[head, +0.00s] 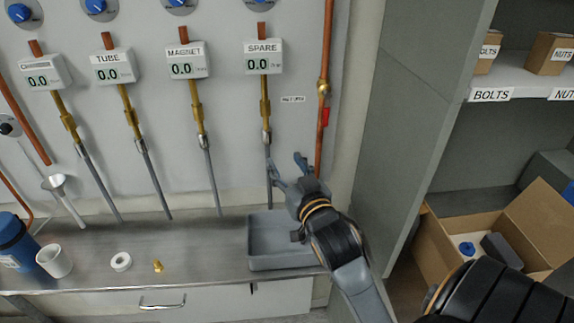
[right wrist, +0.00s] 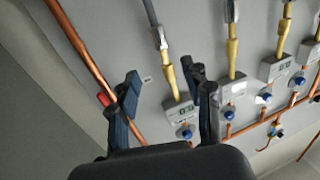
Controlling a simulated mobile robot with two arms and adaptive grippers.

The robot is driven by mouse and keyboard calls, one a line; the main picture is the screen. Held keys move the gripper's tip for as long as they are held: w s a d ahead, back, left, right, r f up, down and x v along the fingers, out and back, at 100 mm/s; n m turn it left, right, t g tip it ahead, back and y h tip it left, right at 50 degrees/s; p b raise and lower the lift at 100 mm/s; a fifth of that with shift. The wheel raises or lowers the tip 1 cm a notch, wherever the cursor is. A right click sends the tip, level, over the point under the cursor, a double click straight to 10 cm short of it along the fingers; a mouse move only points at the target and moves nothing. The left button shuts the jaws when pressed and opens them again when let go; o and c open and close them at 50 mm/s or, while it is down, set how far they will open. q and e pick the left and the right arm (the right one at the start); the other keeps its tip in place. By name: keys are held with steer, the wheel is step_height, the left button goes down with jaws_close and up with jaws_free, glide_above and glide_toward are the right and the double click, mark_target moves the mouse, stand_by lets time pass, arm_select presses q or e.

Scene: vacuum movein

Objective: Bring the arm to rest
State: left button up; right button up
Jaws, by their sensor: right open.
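My right gripper (head: 288,172) is open and empty in the head view. It is raised above the right part of the grey tray (head: 262,262), in front of the wall panel near the SPARE line. In the right wrist view the open fingers (right wrist: 165,95) point toward the wall, with nothing between them. My right arm comes in from the lower right. My left gripper is in neither view.
The metal bench (head: 190,240) holds a blue bottle (head: 14,240), a white cup (head: 55,261), a white ring (head: 121,262) and a small brass fitting (head: 158,266). A copper pipe (head: 324,110) runs beside the gripper. A shelf unit (head: 415,110) and open carton (head: 443,252) stand right.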

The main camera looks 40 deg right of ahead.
stand_by(0.4)
steer(key=s+a+f+n+g+y, duration=0.15)
steer(key=s+a+f+g, duration=0.25)
steer(key=f, duration=0.4)
steer(key=s+a+f+n+g+y, duration=0.1)
steer(key=s+a+f+g+y, duration=0.2)
steer(key=f, duration=0.6)
steer(key=s+a+f+n+g, duration=0.1)
steer(key=s+a+f+g, duration=0.25)
steer(key=s, duration=0.45)
steer(key=s+a+f+n+g, duration=0.25)
steer(key=s+a+f, duration=0.2)
steer(key=s, duration=0.35)
step_height(320, 180, down, 25)
steer(key=g+b, duration=0.1)
steer(key=g, duration=0.1)
steer(key=s+d+f, duration=0.2)
steer(key=s+f, duration=0.7)
steer(key=s+d+f+g, duration=0.1)
steer(key=s+d+f, duration=0.1)
steer(key=s+f, duration=0.6)
step_height(320, 180, down, 2)
steer(key=shift+s+f+y+b, duration=0.25)
steer(key=shift+s+y+b, duration=0.1)
steer(key=shift+s+b, duration=0.1)
